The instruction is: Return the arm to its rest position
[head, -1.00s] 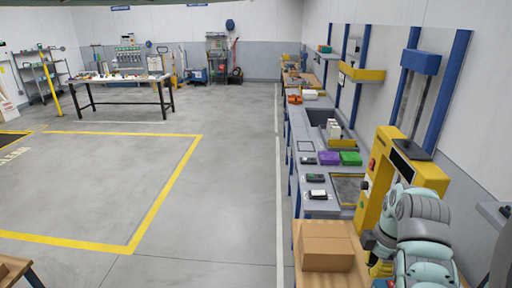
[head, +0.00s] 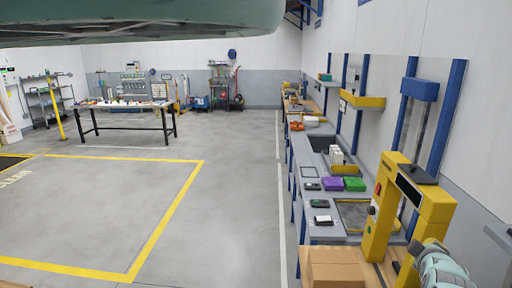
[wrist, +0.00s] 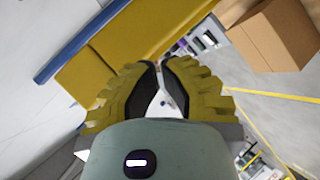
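My arm shows in two places in the head view: a large teal link (head: 150,28) crosses the top edge, close to the camera, and a rounded teal joint (head: 441,268) shows at the bottom right. My gripper is not seen in the head view. In the wrist view my gripper (wrist: 160,66) has two yellow ribbed fingers with dark inner pads. Their tips come together, with a narrow gap behind them, and I see no object held there.
A cardboard box (head: 335,270) stands at the bench's near end, left of a yellow press frame (head: 436,208). It also shows in the wrist view (wrist: 275,35). Purple (head: 331,184) and green (head: 355,184) items lie further along the bench. The floor (head: 235,190) to the left is clear.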

